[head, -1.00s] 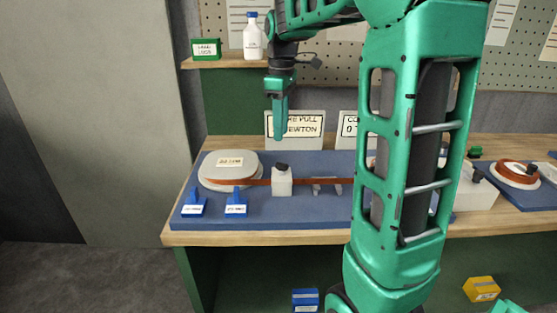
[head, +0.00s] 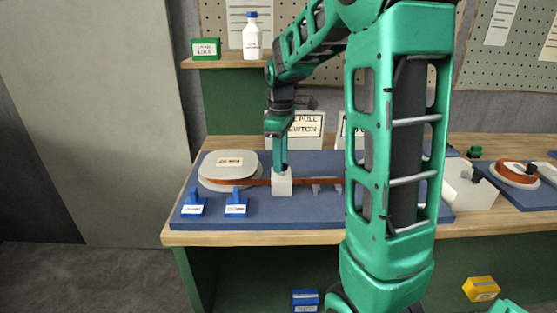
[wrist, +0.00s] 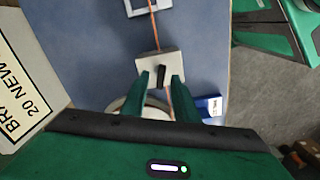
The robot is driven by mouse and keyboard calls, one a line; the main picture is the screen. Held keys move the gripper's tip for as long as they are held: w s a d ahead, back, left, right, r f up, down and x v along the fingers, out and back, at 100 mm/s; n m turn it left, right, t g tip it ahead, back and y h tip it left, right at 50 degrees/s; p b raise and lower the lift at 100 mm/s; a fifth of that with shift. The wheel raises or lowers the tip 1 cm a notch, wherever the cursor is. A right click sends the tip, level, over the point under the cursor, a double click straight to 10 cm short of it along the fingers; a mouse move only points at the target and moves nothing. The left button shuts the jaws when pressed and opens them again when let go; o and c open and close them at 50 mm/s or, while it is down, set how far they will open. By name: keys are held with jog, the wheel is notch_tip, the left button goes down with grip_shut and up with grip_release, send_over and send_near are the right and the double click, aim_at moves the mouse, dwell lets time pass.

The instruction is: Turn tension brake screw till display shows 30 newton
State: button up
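The tension brake is a small white block (head: 282,184) on the blue board, with an orange band running through it. Its black screw knob shows in the wrist view (wrist: 161,75) on top of the block; in the head view my gripper hides it. My gripper (head: 280,168) points down right over the block. In the wrist view my gripper (wrist: 161,84) has its two fingers apart, one on each side of the knob, with gaps visible. The brake pull display (head: 308,124) is partly hidden by my arm; in the wrist view the display (wrist: 20,85) reads "20 NEW…", cut off.
A white spool (head: 215,170) with the orange band stands left on the board (head: 330,210). Two blue labelled stands (head: 236,208) are at the front left. A second sign (head: 349,126) is mostly hidden by my arm. A bottle (head: 251,38) stands on the shelf.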

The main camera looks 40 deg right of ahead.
grip_shut()
jog(key=shift+d, duration=0.2)
jog(key=shift+a, duration=0.1)
jog(key=shift+m, duration=0.4)
jog(key=m, duration=0.3)
jog(key=shift+m, duration=2)
